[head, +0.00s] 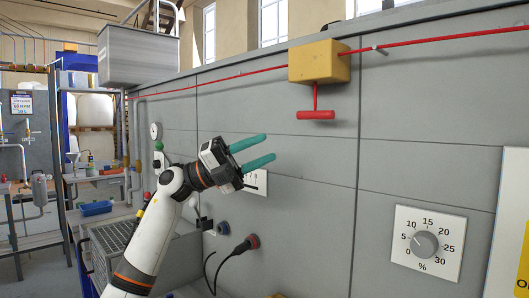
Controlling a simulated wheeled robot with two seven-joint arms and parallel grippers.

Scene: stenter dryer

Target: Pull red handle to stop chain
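The red T-shaped handle (316,115) hangs on a short red stem below a yellow box (320,62) on the grey machine wall. A red cord (430,42) runs through the box along the wall. My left gripper (267,149) is raised in front of the wall, to the left of and lower than the handle. Its two teal fingers are spread apart with nothing between them and point right. It looks apart from the handle. My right gripper is not in view. The chain cannot be made out.
A percent dial (425,244) is on the panel at the lower right. A socket with a black cable (250,243) is below the gripper. A grey metal box (138,56) sits at upper left, and shelves with a blue tray (96,208) stand behind my arm.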

